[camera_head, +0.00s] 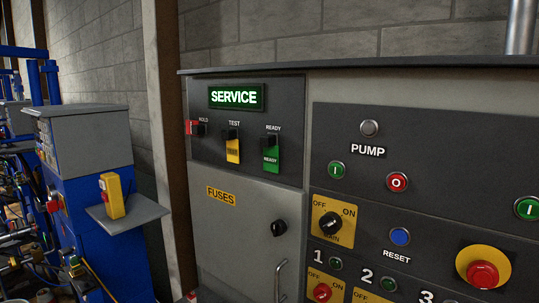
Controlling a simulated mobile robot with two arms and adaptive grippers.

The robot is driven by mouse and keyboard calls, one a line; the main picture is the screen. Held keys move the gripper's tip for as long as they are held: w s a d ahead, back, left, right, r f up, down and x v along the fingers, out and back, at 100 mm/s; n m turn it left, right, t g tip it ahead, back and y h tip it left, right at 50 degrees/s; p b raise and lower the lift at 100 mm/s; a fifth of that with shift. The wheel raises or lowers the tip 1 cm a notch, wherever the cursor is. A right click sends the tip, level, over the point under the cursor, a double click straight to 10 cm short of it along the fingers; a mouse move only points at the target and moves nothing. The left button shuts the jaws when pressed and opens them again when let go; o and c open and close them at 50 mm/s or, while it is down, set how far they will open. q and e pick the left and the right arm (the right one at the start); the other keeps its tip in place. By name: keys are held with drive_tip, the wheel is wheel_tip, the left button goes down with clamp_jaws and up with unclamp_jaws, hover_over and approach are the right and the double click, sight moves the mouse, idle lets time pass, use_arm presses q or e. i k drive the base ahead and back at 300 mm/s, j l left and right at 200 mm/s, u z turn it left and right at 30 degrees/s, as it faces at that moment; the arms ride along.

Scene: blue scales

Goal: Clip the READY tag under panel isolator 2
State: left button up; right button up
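The green READY tag (270,160) hangs below a black clip under the READY label on the SERVICE panel (219,168). The panel's number 2 label (367,276) is at the bottom of the view, right of number 1. A yellow plate (366,297) shows just below number 2 and is cut off by the bottom edge. The isolator on it and the space under it are out of view. Neither gripper is in view.
A yellow tag (233,151) hangs under TEST and a red tag (188,127) is at HOLD. The FUSES door (233,240) has a black knob (279,228) and a handle (279,279). A blue cabinet (103,210) with a grey shelf (143,219) stands left.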

sight(271, 152)
drive_tip(key=z, duration=0.85)
drive_tip(key=j+z, duration=0.35)
drive_tip(key=j, duration=0.15)
drive_tip(key=j+z, duration=0.4)
drive_tip(key=j, duration=0.15)
drive_tip(key=k+j+z, duration=0.1)
drive_tip(key=j+z, duration=0.25)
drive_tip(key=j, duration=0.15)
drive_tip(key=k+j+z, duration=0.2)
drive_tip(key=j+z, duration=0.2)
drive_tip(key=k+j, duration=0.2)
drive_tip(key=j, duration=0.2)
drive_tip(key=k+j, duration=0.15)
drive_tip(key=j, duration=0.3)
drive_tip(key=k+j+z, duration=0.1)
drive_tip(key=j, duration=0.3)
drive_tip(key=k+j, duration=0.25)
drive_tip(key=j, duration=0.15)
drive_tip(key=k+j, duration=0.2)
drive_tip(key=j, duration=0.2)
